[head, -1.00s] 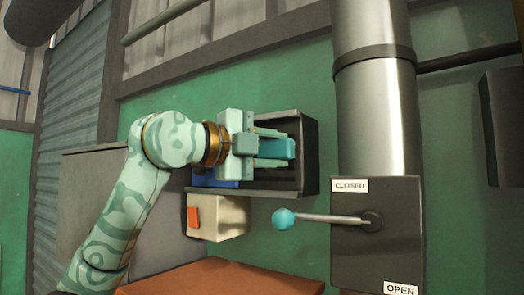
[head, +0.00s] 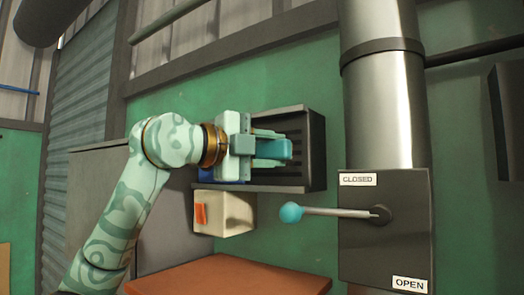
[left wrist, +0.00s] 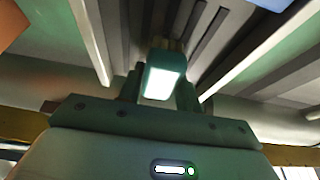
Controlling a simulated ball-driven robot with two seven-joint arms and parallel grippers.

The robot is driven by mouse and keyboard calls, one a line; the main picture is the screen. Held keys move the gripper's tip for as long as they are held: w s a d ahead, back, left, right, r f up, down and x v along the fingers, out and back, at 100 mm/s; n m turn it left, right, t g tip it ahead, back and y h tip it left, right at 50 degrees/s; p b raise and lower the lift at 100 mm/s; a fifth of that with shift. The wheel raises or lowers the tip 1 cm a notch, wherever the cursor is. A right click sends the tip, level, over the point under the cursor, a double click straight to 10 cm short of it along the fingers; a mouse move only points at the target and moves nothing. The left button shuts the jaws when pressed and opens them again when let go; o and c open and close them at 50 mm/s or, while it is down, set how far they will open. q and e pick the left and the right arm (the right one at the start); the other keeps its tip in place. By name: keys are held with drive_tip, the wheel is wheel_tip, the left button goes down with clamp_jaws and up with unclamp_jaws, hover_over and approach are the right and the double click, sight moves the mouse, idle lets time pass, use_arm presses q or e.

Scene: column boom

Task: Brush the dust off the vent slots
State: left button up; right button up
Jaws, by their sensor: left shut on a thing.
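My left gripper (head: 268,147) reaches in from the left in front of a dark open-fronted box with vent slots (head: 316,150) on the wall. It is shut on a teal block-like thing (head: 277,150), which looks like the brush handle. The teal thing also shows between the fingers in the left wrist view (left wrist: 164,75), with its far end near dark slots (left wrist: 205,40). My right gripper is not in view.
Below the vent box is a cream box (head: 227,214) with an orange patch. A lever with a blue knob (head: 291,212) sticks out left from a dark panel marked CLOSED and OPEN (head: 385,255). A brown surface (head: 230,277) lies below. A metal column (head: 383,110) stands at right.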

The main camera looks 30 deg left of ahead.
use_arm(q)
drive_tip(key=shift+d+f, duration=0.2)
drive_tip(key=shift+d, duration=0.35)
drive_tip(key=shift+d+f, duration=0.15)
drive_tip(key=shift+d, duration=0.4)
drive_tip(key=shift+s+b, duration=0.15)
drive_tip(key=shift+b, duration=0.15)
drive_tip(key=shift+s+f, duration=0.1)
drive_tip(key=shift+s, duration=0.1)
drive_tip(key=s, duration=0.1)
drive_tip(key=s+b, duration=0.2)
drive_tip(key=s, duration=0.1)
drive_tip(key=shift+s+a, duration=0.1)
drive_tip(key=shift+a, duration=0.15)
drive_tip(key=shift+s, duration=0.55)
drive_tip(key=s, duration=0.3)
drive_tip(key=shift+a+b, duration=0.15)
drive_tip(key=shift+b, duration=0.2)
